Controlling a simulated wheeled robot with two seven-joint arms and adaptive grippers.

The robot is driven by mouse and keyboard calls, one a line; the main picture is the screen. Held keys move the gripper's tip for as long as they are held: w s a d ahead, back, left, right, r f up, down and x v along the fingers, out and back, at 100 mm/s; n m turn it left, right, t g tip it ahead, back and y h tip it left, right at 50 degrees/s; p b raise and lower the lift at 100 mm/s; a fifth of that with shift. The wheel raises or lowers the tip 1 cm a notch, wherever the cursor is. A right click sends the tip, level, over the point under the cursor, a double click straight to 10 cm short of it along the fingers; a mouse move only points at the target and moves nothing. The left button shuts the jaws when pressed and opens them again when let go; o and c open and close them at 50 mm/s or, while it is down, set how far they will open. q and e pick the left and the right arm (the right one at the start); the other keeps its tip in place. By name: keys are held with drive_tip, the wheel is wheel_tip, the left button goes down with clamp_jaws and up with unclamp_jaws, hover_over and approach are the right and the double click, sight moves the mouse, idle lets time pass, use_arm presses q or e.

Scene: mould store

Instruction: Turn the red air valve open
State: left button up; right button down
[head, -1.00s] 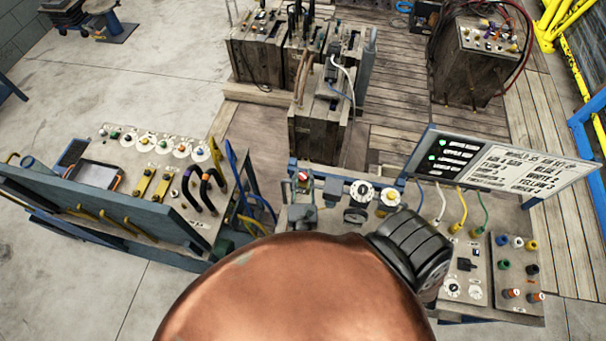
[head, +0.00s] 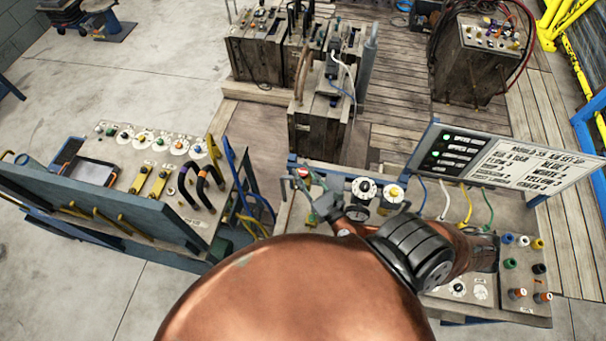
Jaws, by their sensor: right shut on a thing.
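The red air valve (head: 302,172) is a small red handle at the back left corner of the bench panel on the right. My right gripper (head: 307,181) reaches over the panel from the lower right, its fingers shut on the red valve. The fingers cover part of the handle, so its exact angle is hard to tell. My left gripper is not in view.
White round dials (head: 363,188) and a dark gauge (head: 357,212) sit close to the right of my gripper. A sign board (head: 505,160) stands behind the panel. Coloured hoses (head: 465,208) rise at the right. A second bench (head: 150,205) stands left.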

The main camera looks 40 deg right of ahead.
idle(0.3)
drive_tip(key=c, duration=1.6)
unclamp_jaws()
drive_tip(key=s+a, duration=0.1)
drive_tip(key=s, duration=1.1)
drive_tip(key=shift+a, duration=0.15)
